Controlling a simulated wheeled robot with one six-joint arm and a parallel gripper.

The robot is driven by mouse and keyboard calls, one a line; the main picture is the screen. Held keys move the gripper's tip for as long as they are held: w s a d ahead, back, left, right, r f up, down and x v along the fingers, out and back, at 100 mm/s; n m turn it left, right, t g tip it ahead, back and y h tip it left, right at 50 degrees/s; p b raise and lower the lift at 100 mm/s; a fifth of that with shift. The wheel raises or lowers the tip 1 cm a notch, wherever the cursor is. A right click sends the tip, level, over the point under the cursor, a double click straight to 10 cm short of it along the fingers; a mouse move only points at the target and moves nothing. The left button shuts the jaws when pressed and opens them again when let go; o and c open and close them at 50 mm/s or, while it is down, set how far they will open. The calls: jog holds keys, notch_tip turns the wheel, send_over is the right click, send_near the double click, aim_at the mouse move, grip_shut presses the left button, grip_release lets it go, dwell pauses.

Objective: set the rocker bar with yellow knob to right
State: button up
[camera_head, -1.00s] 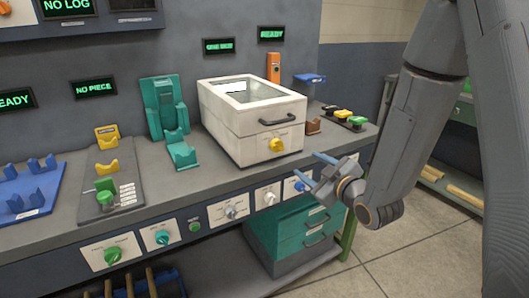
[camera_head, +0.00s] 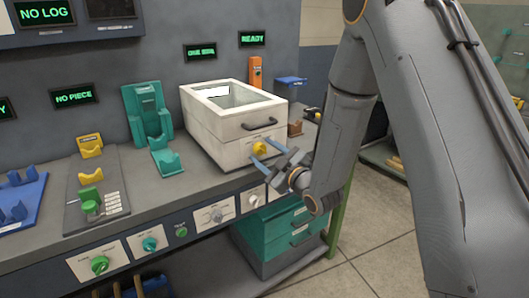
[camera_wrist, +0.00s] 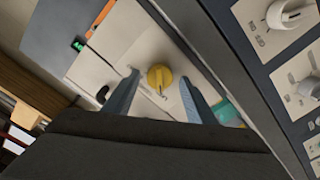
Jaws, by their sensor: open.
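The yellow knob (camera_head: 260,148) is on the front face of the white box (camera_head: 222,142), below its dark handle. In the wrist view the yellow knob (camera_wrist: 159,77) has a raised bar and stands out from a pale panel with small print beside it, too small to read. My gripper (camera_head: 258,149) is open in front of it. In the wrist view the blue fingers of my gripper (camera_wrist: 158,82) are on either side of the knob, with a gap on each side. I cannot tell which labelled position the bar points to.
A dark handle (camera_head: 259,125) is above the knob. The bench front below carries white dial panels (camera_head: 214,216), and a teal drawer unit (camera_head: 287,226) stands underneath. A teal holder (camera_head: 150,127) is left of the box. The floor at right is open.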

jog(key=shift+c, duration=0.5)
jog(key=c, duration=0.9)
jog(key=shift+c, duration=0.2)
jog(key=shift+m, duration=0.6)
jog(key=shift+w+m, duration=0.1)
jog(key=shift+m, duration=1.8)
jog(key=shift+d+m, duration=0.1)
jog(key=shift+m, duration=4.9)
jog(key=shift+d+m+p, duration=0.1)
jog(key=shift+m+p, duration=0.25)
jog(key=shift+m, duration=1.45)
jog(key=shift+f+m, duration=0.1)
jog(key=shift+m, duration=0.6)
